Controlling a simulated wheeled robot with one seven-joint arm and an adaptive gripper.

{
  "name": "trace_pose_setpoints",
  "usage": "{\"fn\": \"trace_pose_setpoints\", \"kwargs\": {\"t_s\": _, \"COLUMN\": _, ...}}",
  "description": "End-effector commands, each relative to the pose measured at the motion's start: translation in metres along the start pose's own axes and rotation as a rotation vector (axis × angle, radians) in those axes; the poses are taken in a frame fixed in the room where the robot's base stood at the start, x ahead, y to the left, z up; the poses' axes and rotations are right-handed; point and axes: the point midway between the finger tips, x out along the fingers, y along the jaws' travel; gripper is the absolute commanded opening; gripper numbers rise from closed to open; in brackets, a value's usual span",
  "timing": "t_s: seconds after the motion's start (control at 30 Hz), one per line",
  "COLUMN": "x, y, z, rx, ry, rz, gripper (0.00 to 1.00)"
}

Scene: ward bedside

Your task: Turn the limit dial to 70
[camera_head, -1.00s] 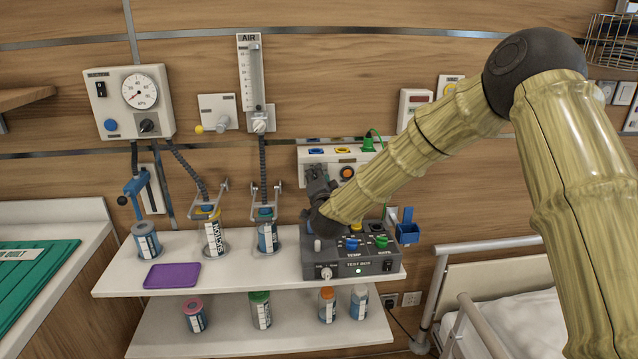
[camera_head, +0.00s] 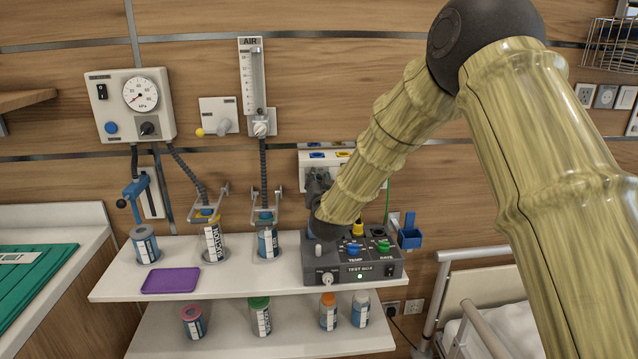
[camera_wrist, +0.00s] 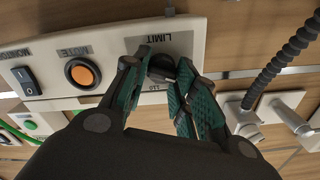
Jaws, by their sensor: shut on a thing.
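The limit dial (camera_wrist: 160,66) is a small black knob on a pale wall panel (camera_wrist: 115,53), under a LIMIT label that appears upside down in the wrist view. My gripper (camera_wrist: 162,72) has its two green-padded fingers on either side of the dial, shut on it. The fingers hide much of the scale, and I cannot read the dial's setting. In the head view, my gripper (camera_head: 317,186) is at the left part of the panel (camera_head: 318,165), and my arm covers the dial.
On the panel are an orange button (camera_wrist: 82,74) and a rocker switch (camera_wrist: 26,80). Below my gripper, a grey test box (camera_head: 350,268) with coloured knobs stands on the white shelf (camera_head: 220,282). Capped bottles and a purple tray (camera_head: 171,279) are to the left.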

Motion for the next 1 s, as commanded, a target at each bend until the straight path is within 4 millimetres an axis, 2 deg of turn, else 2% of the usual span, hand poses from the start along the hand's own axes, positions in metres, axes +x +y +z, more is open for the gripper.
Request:
{"fn": "trace_pose_setpoints", "kwargs": {"t_s": 0.47, "x": -0.0007, "y": 0.0009, "z": 0.0023, "rx": -0.014, "ry": -0.004, "rz": 0.001, "gripper": 0.04}}
{"fn": "trace_pose_setpoints", "kwargs": {"t_s": 0.5, "x": -0.0007, "y": 0.0009, "z": 0.0024, "rx": -0.014, "ry": -0.004, "rz": 0.001, "gripper": 0.33}}
{"fn": "trace_pose_setpoints", "kwargs": {"t_s": 0.6, "x": -0.0006, "y": 0.0008, "z": 0.0021, "rx": -0.014, "ry": -0.003, "rz": 0.001, "gripper": 0.49}}
{"fn": "trace_pose_setpoints", "kwargs": {"t_s": 1.0, "x": -0.0049, "y": 0.0, "z": 0.0007, "rx": -0.013, "ry": -0.002, "rz": 0.0, "gripper": 0.49}}
